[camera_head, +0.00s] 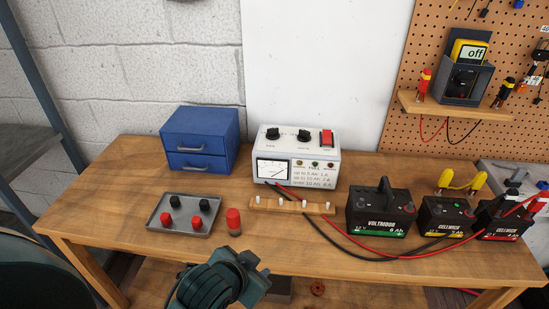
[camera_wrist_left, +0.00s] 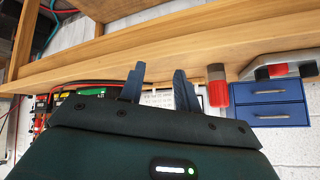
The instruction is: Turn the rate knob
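The white charger box (camera_head: 297,165) stands at the back of the workbench with a dial meter on its front. Two black knobs sit on its sloped top, a left knob (camera_head: 272,133) and a right knob (camera_head: 303,135); their labels are too small to read, so I cannot tell which is the rate knob. A red switch (camera_head: 326,138) is beside them. My left gripper (camera_head: 248,262) is low at the bench's front edge, well short of the charger. In the left wrist view my left gripper (camera_wrist_left: 159,88) has its fingers apart with nothing between them. My right gripper is out of view.
A blue drawer box (camera_head: 200,140), a grey tray (camera_head: 163,222) with red and black caps and a red-topped cylinder (camera_head: 233,221) are at left. A wooden strip (camera_head: 290,205) lies before the charger. Batteries (camera_head: 380,212) and cables fill the right.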

